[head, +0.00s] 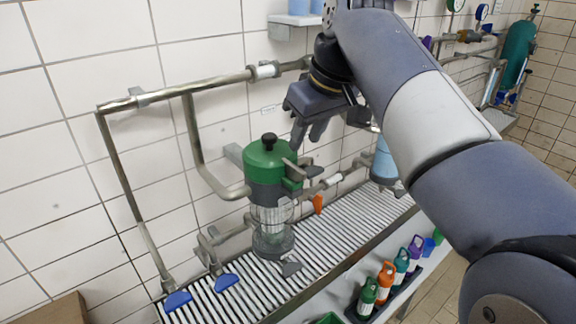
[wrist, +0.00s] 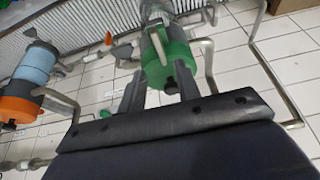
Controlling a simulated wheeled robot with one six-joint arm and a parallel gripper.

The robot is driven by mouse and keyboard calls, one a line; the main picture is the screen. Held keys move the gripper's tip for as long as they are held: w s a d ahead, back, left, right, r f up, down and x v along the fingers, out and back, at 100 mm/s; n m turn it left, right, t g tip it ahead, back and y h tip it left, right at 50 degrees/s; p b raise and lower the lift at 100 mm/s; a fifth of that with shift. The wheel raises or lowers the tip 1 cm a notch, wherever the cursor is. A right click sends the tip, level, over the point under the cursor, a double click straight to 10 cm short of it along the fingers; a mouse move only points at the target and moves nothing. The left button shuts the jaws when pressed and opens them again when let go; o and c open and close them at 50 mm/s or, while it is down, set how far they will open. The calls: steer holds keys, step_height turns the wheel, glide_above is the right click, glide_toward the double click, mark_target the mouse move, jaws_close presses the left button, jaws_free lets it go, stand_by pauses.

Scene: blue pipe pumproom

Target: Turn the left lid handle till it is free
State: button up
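A filter vessel with a green lid (head: 265,158) and a black top knob (head: 268,141) stands upright over the slatted bench, its clear body below. A grey lever handle (head: 292,168) sticks out at the lid's right side. My gripper (head: 306,146) hangs just above and right of the lid, fingers downward. In the wrist view the green lid (wrist: 168,66) lies ahead of my gripper (wrist: 160,92); the two fingers are spread, with nothing seen clamped between them. A long pale lever (wrist: 158,46) crosses the green part there. I cannot tell whether a finger touches it.
Pipes (head: 193,90) run along the tiled wall around the vessel. A blue and orange vessel (wrist: 34,68) stands to the left in the wrist view, mostly behind my arm in the head view. Two blue handles (head: 226,282) and several coloured bottles (head: 386,275) are near the bench (head: 330,238).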

mark_target(294, 166)
steer(key=x, duration=0.8)
steer(key=shift+f, duration=0.3)
steer(key=shift+c, duration=0.5)
jaws_close()
